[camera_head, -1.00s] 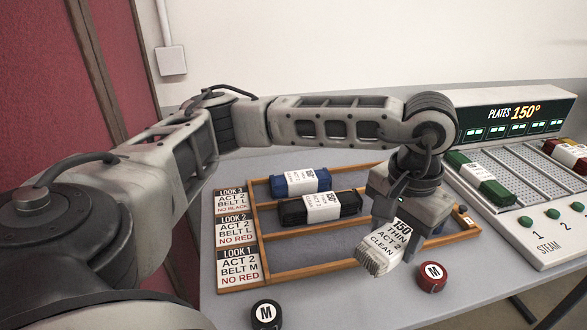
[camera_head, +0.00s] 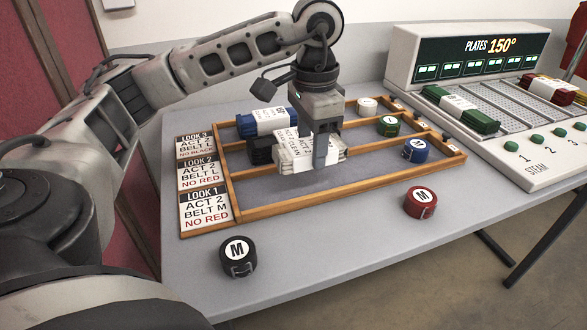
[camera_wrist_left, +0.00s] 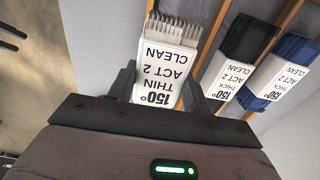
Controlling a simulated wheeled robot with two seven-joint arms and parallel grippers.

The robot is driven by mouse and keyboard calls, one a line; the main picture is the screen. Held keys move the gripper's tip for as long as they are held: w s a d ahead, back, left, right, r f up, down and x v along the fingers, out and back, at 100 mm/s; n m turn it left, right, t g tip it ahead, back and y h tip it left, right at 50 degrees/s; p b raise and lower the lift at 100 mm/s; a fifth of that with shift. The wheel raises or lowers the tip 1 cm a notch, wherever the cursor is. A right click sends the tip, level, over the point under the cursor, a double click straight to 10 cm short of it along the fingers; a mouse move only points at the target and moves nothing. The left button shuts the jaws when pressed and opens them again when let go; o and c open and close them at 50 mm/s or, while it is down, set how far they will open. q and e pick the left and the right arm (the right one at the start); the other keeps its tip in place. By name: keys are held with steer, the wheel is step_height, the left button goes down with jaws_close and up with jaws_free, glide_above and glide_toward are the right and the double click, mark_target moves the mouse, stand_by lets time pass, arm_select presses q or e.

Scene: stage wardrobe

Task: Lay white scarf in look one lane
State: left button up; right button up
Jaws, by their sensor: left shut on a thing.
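My left gripper (camera_head: 322,140) is shut on the white scarf (camera_head: 294,152), a folded bundle with a label reading 150°, thin, act 2, clean. It holds the scarf above the wooden rack, over the middle and front lanes. In the left wrist view the scarf (camera_wrist_left: 168,60) sits between the fingers, fringe pointing away. The look one lane (camera_head: 290,188) is the front lane, beside the look 1 card (camera_head: 205,209) reading act 2, belt M, no red. No scarf shows in that lane. My right gripper is not in view.
A blue scarf (camera_head: 262,121) lies in the look 3 lane, and a black scarf (camera_head: 259,151) in the look 2 lane, partly hidden. Rolled belts lie right: white (camera_head: 367,106), green (camera_head: 388,126), blue (camera_head: 416,150). A black roll (camera_head: 238,257) and red roll (camera_head: 420,203) lie in front.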

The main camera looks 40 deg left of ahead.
mark_target(294, 185)
arm_select(q)
steer(key=a+f, duration=0.2)
steer(key=f, duration=0.1)
steer(key=shift+s+a+f, duration=0.3)
steer(key=shift+s+a, duration=0.05)
steer(key=shift+s, duration=0.05)
steer(key=f, duration=0.3)
steer(key=shift+a+f, duration=0.1)
steer(key=shift+a, duration=0.15)
steer(key=shift+f, duration=0.2)
steer(key=shift+f, duration=0.2)
steer(key=o, duration=0.7)
steer(key=shift+r, duration=0.1)
